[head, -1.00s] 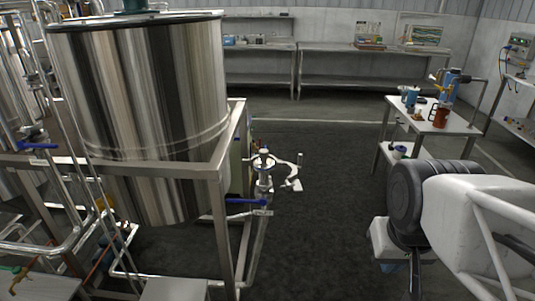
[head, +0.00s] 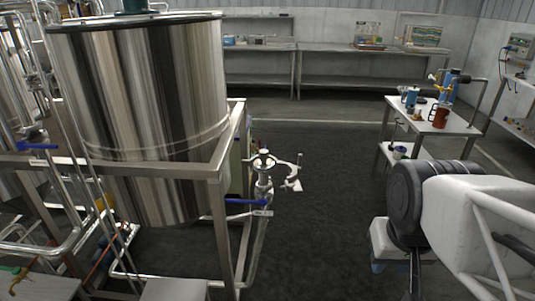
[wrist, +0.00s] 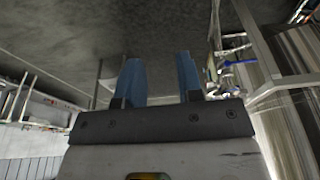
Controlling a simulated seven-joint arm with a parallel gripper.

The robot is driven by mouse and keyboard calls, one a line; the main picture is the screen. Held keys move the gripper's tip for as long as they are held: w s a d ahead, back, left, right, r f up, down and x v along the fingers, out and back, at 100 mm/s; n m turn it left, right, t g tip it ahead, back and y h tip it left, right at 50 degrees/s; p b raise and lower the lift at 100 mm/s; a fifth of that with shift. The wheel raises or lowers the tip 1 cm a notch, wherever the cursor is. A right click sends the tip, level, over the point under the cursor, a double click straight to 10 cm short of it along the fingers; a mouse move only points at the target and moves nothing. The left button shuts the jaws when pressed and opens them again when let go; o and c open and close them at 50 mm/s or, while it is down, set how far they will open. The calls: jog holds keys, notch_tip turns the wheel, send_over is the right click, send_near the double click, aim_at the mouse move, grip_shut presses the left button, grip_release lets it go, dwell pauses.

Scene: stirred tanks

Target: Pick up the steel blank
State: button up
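A vertical pipe end (head: 264,181) with a small round pale metal piece (head: 264,154) at its top stands right of the big tank in the head view. An open curved clamp (head: 287,163) reaches out to its right. I cannot tell whether the round piece is the steel blank; nothing else is clearly identifiable as it. My gripper shows two blue fingers (wrist: 159,70) in the wrist view, spread apart with only dark floor between them. In the head view its blue fingers (head: 377,266) are low at the right, well apart from the pipe and partly hidden.
The big steel tank (head: 145,90) and its frame (head: 222,235) fill the left. A blue valve handle (head: 245,201) sticks out below the clamp. A cart (head: 455,126) with a reddish mug (head: 440,117) stands at the right. Dark floor (head: 320,220) between them is clear.

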jog(key=o, duration=0.5)
jog(key=n+t+h, duration=0.2)
jog(key=n+h, duration=0.7)
jog(key=n, duration=1)
send_over(264, 157)
jog(key=s+d, duration=0.9)
jog(key=s, duration=0.2)
notch_tip(264, 157, down, 3)
jog(key=w+a+f+n+t+h, duration=0.1)
jog(key=w+a+f+n, duration=0.2)
jog(key=a, duration=0.4)
jog(key=w+a+f+n+t, duration=0.2)
jog(key=w+a+f+n, duration=0.1)
jog(key=w+a, duration=0.3)
jog(key=shift+w+a+f+h, duration=0.2)
jog(key=shift+w+a+h, duration=0.05)
jog(key=shift+a+h, duration=0.2)
